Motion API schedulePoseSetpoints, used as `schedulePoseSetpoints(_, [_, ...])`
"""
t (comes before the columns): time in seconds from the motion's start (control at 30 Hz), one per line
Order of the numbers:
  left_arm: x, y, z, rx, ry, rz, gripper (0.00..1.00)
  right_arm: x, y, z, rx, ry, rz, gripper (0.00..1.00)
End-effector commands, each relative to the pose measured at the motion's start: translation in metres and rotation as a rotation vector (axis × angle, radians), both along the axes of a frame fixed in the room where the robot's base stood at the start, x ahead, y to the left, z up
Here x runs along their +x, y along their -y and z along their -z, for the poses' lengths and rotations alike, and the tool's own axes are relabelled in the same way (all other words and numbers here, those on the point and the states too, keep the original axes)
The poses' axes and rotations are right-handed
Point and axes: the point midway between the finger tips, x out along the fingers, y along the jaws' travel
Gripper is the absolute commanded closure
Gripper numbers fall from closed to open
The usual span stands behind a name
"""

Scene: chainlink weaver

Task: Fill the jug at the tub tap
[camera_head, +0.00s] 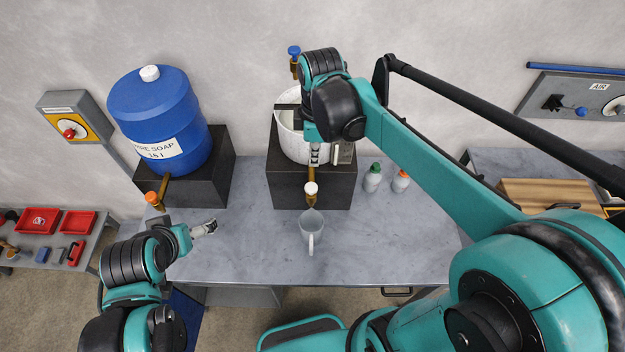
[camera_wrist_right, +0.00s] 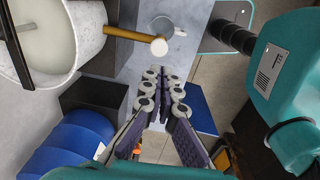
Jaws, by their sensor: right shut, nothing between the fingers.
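The white tub (camera_head: 290,141) stands on a black block at the back middle of the bench. Its brass tap (camera_head: 311,200) with a white knob (camera_head: 311,188) points forward. The pale jug (camera_head: 311,226) stands upright on the bench just in front of the tap, handle toward me; its fill level is unclear. My right gripper (camera_head: 315,158) is over the tub's front, above the tap, shut and empty. In the right wrist view its fingers (camera_wrist_right: 163,88) are together, apart from the tap (camera_wrist_right: 130,36) and jug (camera_wrist_right: 172,23). My left gripper (camera_head: 207,228) hovers left of the jug; its jaws are unclear.
A blue soap barrel (camera_head: 158,110) with an orange-knobbed tap (camera_head: 152,198) stands at left. A blue-knobbed wall tap (camera_head: 294,53) is behind the tub. Green-capped (camera_head: 373,180) and orange-capped (camera_head: 400,183) bottles stand right of the block. The front bench is clear.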

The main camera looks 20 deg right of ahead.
Motion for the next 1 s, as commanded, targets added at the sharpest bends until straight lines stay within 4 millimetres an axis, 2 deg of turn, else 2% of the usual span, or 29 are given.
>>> schedulePoseSetpoints(0.3, [0.0,0.0,-0.001,0.0,0.0,0.0,0.06,0.004,-0.002,0.069,0.0,0.0,0.0,1.0])
schedulePoseSetpoints(0.5, [0.0,0.0,-0.002,0.0,0.0,0.0,0.06,0.005,-0.003,0.1,0.0,0.0,0.0,1.0])
schedulePoseSetpoints(0.7, [0.0,0.0,-0.002,0.0,0.0,0.0,0.06,0.005,-0.003,0.113,0.0,0.0,0.0,1.0])
schedulePoseSetpoints(1.0, [0.0,0.0,-0.002,0.0,0.0,0.0,0.06,0.005,-0.003,0.115,0.0,0.0,0.0,1.0])
